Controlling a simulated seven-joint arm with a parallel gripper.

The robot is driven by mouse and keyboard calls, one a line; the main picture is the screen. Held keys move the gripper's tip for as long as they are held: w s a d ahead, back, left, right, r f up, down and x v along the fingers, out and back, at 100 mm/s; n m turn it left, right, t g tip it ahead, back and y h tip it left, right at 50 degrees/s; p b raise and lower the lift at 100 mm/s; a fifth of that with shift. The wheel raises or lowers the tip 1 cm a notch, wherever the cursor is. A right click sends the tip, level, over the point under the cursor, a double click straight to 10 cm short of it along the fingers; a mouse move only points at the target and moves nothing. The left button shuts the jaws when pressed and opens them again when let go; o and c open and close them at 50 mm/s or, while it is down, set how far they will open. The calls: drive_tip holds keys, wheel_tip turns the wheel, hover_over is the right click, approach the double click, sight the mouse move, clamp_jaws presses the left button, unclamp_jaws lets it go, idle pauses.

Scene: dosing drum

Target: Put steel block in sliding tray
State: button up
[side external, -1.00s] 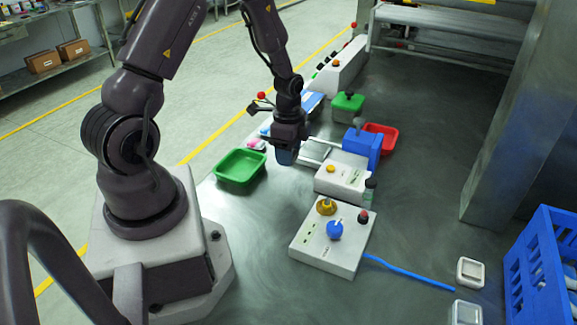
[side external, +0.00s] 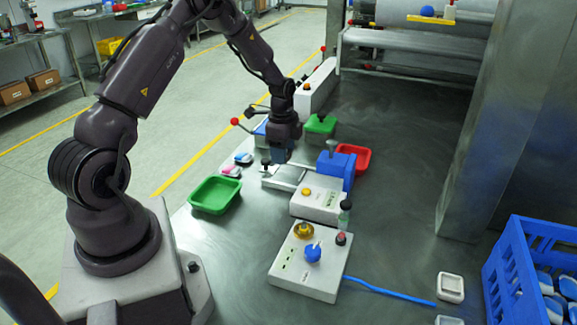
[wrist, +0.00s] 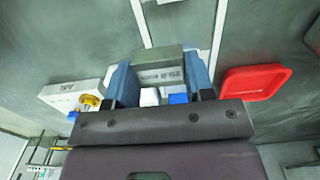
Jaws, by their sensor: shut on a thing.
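The steel block (wrist: 158,68) is a grey block with markings on its face, held between the two blue-grey fingers of my gripper (wrist: 162,80) in the wrist view. In the side external view my gripper (side external: 280,157) points down above the sliding tray (side external: 280,184), a pale metal tray beside a blue housing (side external: 337,166). The block is mostly hidden by the fingers there. I cannot tell how high it is above the tray or whether it touches it.
A green bin (side external: 214,195) stands front left and a red bin (side external: 363,153) behind the blue housing. A white box with a yellow button (side external: 306,192) and a control box with a blue knob (side external: 290,278) stand in front. A red-ball lever (side external: 235,121) stands behind left.

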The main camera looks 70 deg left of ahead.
sight(289, 174)
drive_tip(key=w+f, duration=0.1)
drive_tip(key=w+a+f, duration=0.1)
drive_tip(key=shift+a+f, duration=0.15)
drive_tip(key=shift+f, duration=0.15)
drive_tip(key=shift+w+a+f, duration=0.1)
drive_tip(key=shift+w+f, duration=0.05)
drive_tip(key=shift+f, duration=0.8)
drive_tip(key=shift+w+a+f, duration=0.1)
drive_tip(key=shift+f, duration=0.8)
drive_tip(key=o, duration=1.1)
drive_tip(key=shift+f, duration=0.15)
